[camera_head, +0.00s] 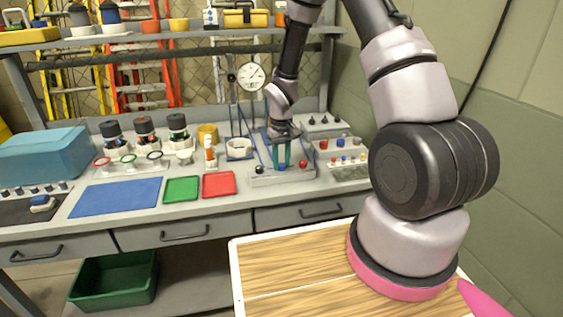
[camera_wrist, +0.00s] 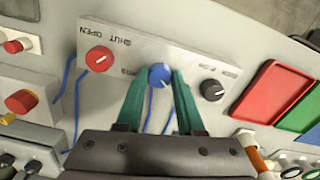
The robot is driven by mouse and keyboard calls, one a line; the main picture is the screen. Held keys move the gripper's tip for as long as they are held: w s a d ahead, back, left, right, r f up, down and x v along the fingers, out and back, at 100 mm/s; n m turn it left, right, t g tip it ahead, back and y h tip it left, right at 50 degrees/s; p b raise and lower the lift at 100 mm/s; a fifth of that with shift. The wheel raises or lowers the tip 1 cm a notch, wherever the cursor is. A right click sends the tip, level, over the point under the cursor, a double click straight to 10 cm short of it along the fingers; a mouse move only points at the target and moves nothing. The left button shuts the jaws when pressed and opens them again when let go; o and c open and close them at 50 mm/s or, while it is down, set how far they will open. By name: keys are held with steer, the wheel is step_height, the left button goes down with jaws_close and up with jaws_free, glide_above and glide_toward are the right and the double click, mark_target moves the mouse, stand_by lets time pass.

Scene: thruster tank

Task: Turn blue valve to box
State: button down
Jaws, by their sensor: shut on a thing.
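The blue valve (camera_wrist: 160,75) is a round knob with a white mark, in the middle of a grey panel (camera_wrist: 190,62). In the head view the blue valve (camera_head: 282,168) shows low between the fingertips. My gripper (camera_wrist: 158,80) has teal fingers, one on each side of the knob, shut on it. In the head view my gripper (camera_head: 281,161) reaches down to the panel from above. The lettering beside the blue valve is partly hidden by the fingers and too small to read. Which way its mark points is hard to tell.
On the same panel a red knob (camera_wrist: 100,59) by "SHUT OPEN" and a black knob (camera_wrist: 212,89) flank the blue one. Red (camera_head: 219,184), green (camera_head: 181,189) and blue mats lie left on the bench. A gauge (camera_head: 251,76) stands behind.

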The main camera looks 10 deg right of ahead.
mark_target(282, 164)
steer(key=m, duration=0.5)
steer(key=shift+m, duration=0.3)
steer(key=m, duration=0.5)
steer(key=shift+m, duration=0.4)
steer(key=c, duration=0.5)
jaws_free()
steer(key=shift+r, duration=0.1)
step_height(282, 164, up, 11)
steer(key=shift+f, duration=0.2)
steer(key=shift+r, duration=0.1)
